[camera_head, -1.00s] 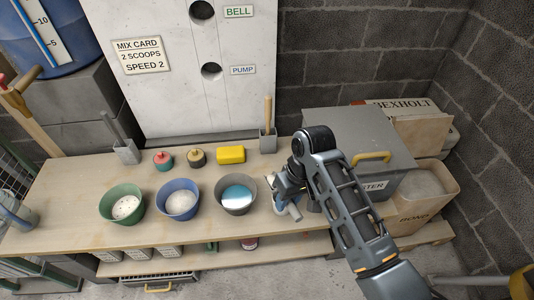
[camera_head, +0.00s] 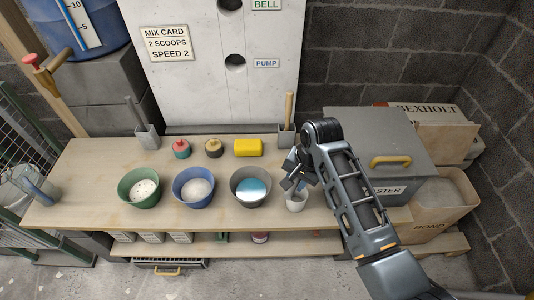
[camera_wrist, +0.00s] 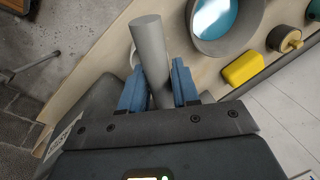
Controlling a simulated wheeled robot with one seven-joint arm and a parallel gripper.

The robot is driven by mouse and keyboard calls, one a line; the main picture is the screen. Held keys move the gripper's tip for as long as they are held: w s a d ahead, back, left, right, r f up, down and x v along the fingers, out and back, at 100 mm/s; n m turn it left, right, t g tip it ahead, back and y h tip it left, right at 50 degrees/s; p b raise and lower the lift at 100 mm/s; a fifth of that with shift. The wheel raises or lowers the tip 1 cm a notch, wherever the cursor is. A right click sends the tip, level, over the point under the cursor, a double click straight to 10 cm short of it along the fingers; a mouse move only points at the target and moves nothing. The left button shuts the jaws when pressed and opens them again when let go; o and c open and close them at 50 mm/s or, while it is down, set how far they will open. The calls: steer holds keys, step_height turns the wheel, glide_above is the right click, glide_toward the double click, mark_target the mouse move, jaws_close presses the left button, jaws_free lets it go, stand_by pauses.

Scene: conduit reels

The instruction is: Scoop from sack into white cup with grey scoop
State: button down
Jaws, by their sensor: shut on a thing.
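My gripper (camera_head: 295,180) is shut on the grey handle of the scoop (camera_wrist: 150,55), which stands between the blue fingers in the wrist view. The scoop's working end is hidden. A white cup (camera_head: 297,203) stands at the bench's right part, just below my gripper in the head view. A sliver of pale rim shows behind the handle in the wrist view. An open brown sack (camera_head: 428,215) marked BOND, with pale powder in its mouth, stands at the right. I cannot tell whether the scoop holds powder or touches the cup.
A grey bowl (camera_head: 238,198) with bluish liquid sits left of the cup; blue (camera_head: 193,200) and green (camera_head: 137,200) bowls stand farther left. A lidded grey bin (camera_head: 350,125) stands between cup and sack. A yellow block (camera_head: 248,147) lies behind the bowls.

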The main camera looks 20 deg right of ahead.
steer(key=w+a+m+h, duration=0.1)
steer(key=w+a+m, duration=0.1)
steer(key=w+m, duration=0.3)
steer(key=w+a+r+m+h, duration=0.1)
steer(key=w+m, duration=0.4)
steer(key=m, duration=0.8)
steer(key=shift+a+r+h, duration=0.25)
steer(key=shift+a+h, duration=0.25)
steer(key=shift+a, duration=0.4)
steer(key=shift+d+p, duration=0.1)
steer(key=shift+p, duration=0.2)
